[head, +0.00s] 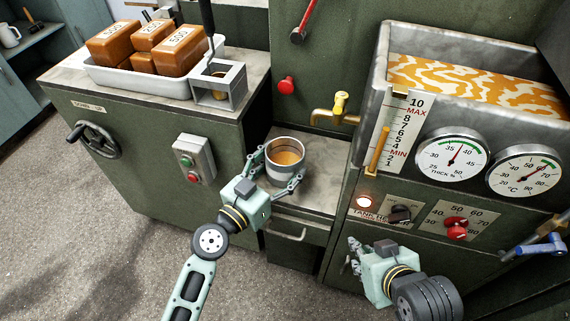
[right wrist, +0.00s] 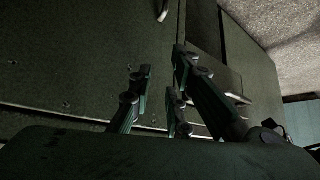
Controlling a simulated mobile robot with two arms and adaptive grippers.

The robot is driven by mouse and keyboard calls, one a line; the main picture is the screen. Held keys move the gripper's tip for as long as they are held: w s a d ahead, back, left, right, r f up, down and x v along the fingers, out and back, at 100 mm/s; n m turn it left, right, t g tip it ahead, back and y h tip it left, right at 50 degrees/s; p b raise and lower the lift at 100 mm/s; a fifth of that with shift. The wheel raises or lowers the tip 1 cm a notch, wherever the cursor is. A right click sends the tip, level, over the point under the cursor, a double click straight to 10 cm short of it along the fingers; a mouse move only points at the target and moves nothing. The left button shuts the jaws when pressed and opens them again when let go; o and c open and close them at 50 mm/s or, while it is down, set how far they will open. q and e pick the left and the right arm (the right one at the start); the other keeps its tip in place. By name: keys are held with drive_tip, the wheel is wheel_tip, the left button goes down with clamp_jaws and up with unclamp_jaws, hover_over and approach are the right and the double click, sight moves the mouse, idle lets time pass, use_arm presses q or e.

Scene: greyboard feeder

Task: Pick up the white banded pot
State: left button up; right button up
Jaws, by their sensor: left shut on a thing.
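The white banded pot (head: 286,172) is in the head view, in the recess below the brass tap. It is a pale round pot with darker bands, upright, with orange-brown stuff inside. My left gripper (head: 277,172) is shut on it, one finger on each side. I cannot tell whether its base touches the recess floor. My right gripper (head: 353,257) is low in front of the machine's right panel, away from the pot. In the right wrist view its fingers (right wrist: 160,85) are spread apart with nothing between them.
The brass tap (head: 335,116) with a yellow handle is behind and right of the pot. A tank (head: 380,80) with a level scale and two dials stands right. A white tray (head: 130,78) of brown blocks and a grey metal holder (head: 235,88) sit on the left cabinet.

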use_arm(q)
drive_tip(key=c, duration=0.5)
drive_tip(key=shift+r, duration=0.1)
drive_tip(key=shift+c, duration=0.2)
